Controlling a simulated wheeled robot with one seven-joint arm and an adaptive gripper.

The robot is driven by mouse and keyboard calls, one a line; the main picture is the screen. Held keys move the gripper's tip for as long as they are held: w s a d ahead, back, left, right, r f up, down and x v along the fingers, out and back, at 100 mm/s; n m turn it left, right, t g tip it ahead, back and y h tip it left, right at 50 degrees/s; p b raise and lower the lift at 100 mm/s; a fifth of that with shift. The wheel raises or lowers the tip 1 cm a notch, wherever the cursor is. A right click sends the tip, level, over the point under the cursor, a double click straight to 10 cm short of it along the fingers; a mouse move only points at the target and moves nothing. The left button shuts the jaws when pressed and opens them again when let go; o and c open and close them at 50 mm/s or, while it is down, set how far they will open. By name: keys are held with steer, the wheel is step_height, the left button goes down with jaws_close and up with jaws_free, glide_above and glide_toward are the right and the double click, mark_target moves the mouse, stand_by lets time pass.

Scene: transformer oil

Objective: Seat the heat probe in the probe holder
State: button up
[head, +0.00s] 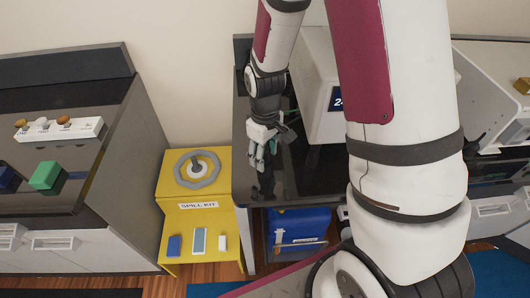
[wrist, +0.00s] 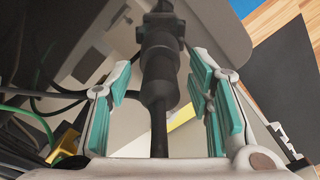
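My gripper (head: 262,150) hangs over the left end of the black bench, beside a white device with a display. In the wrist view its two teal-padded fingers (wrist: 165,105) are spread apart. A dark, stepped cylinder with a thin rod (wrist: 158,75), which looks like the heat probe, lies between them in the picture. Gaps show on both sides of it, so the fingers do not appear to grip it. I cannot tell how deep it sits between the fingers. In the head view the probe cannot be made out. I cannot identify the probe holder in either view.
The white device (head: 321,85) stands right of my gripper on the black bench (head: 310,180). A yellow spill kit stand (head: 172,215) is left of it. Green and black cables (wrist: 40,110) run at left in the wrist view. A left counter holds a green block (head: 47,177).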

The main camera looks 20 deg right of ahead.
step_height(320, 180, up, 12)
stand_by(0.7)
stand_by(0.4)
steer(key=shift+s+r, duration=0.1)
steer(key=shift+r, duration=0.15)
steer(key=s+r+m+t, duration=0.5)
steer(key=s+r, duration=1.1)
steer(key=r, duration=0.1)
steer(key=shift+s+r+m+t, duration=0.3)
steer(key=shift+s, duration=0.05)
